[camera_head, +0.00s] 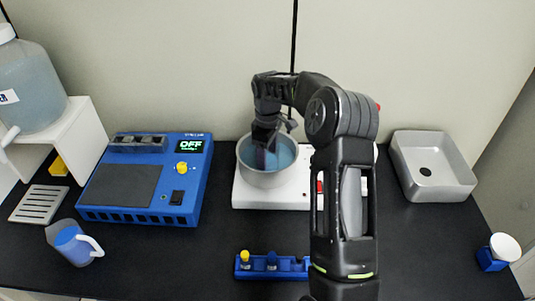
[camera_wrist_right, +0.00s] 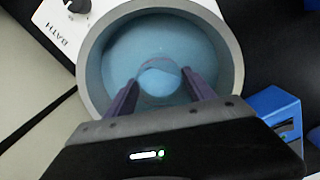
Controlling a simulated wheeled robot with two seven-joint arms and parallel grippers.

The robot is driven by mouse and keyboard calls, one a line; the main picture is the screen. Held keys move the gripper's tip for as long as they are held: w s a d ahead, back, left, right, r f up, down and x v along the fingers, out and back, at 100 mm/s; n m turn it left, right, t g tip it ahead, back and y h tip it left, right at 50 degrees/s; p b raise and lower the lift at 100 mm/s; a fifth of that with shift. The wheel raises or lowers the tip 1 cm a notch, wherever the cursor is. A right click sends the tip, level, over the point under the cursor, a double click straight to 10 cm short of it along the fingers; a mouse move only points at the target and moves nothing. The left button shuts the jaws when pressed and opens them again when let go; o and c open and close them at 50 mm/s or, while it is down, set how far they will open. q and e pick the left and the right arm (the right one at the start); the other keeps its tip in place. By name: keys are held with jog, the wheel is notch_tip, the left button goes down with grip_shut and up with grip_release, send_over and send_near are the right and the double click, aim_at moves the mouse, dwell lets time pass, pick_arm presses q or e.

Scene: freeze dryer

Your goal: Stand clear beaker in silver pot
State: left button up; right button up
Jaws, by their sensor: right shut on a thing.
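The silver pot (camera_head: 262,177) stands on the white bath unit and holds blue liquid. It fills much of the right wrist view (camera_wrist_right: 92,62). My right gripper (camera_head: 266,150) reaches down over the pot's mouth from above. In the right wrist view its purple fingers (camera_wrist_right: 162,88) are shut on the clear beaker (camera_wrist_right: 160,76), whose round rim shows between them over the blue liquid. The beaker is hard to make out in the head view. Whether its base touches the pot's bottom cannot be told. My left gripper is not in view.
The white bath unit (camera_head: 245,197) is under the pot. A blue device (camera_head: 140,205) stands to the left, with a jug (camera_head: 72,243) in front of it. A blue rack (camera_head: 290,268) holding small vials is in front. A grey basin (camera_head: 436,183) is at right.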

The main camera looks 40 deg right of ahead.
jog(key=shift+f, duration=0.2)
jog(key=o, duration=1.6)
jog(key=shift+c, duration=0.2)
jog(key=shift+r, duration=0.1)
notch_tip(320, 180, up, 12)
jog(key=shift+r, duration=0.15)
